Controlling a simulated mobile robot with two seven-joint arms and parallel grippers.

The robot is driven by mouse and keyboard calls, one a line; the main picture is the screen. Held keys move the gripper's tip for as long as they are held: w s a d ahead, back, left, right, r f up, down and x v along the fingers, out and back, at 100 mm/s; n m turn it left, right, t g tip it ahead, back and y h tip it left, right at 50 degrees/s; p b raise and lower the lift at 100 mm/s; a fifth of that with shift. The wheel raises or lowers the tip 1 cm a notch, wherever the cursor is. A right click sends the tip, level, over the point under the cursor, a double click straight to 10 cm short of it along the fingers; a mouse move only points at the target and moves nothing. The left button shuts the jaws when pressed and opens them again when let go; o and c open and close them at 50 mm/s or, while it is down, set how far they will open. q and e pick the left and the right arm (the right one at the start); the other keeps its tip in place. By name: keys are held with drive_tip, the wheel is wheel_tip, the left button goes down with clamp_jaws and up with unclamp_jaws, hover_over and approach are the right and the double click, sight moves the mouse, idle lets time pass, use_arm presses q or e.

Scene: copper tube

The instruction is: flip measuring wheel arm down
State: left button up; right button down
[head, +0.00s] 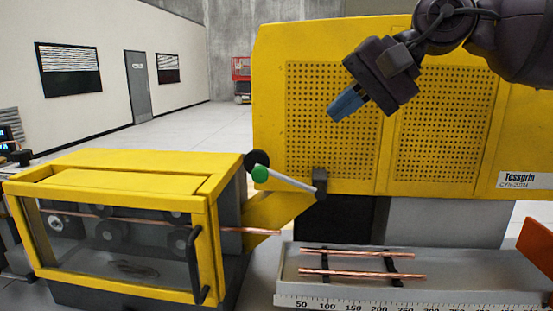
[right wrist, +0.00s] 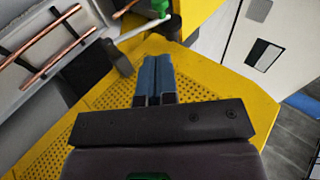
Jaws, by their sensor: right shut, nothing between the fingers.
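The measuring wheel arm (head: 291,180) is a light rod running from a dark pivot block (head: 320,183) up and left to a green knob (head: 260,174) and a black wheel (head: 257,159). It slopes upward, with the wheel end above the copper tube (head: 250,231) that comes out of the yellow housing. My right gripper (head: 345,103), with blue fingers, is shut and empty, above and to the right of the arm. In the right wrist view the blue fingers (right wrist: 157,78) lie together, and the green knob (right wrist: 170,26) shows beyond them. My left gripper is not in view.
A yellow perforated machine panel (head: 440,130) stands close behind my right gripper. The yellow windowed housing (head: 120,175) is at the left. Copper tubes (head: 360,273) lie on a grey tray with a ruler scale at the front right. An orange plate is at the right edge.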

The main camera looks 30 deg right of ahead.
drive_tip(key=b, duration=0.3)
approach(265, 170)
drive_tip(key=x, duration=0.7)
drive_tip(key=shift+w+f, duration=0.15)
drive_tip(key=shift+f, duration=0.05)
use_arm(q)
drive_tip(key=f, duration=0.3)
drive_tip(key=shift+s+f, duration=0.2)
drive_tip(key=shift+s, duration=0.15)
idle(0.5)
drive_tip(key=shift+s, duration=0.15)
use_arm(e)
drive_tip(key=shift+a+f, duration=0.1)
drive_tip(key=shift+a, duration=0.05)
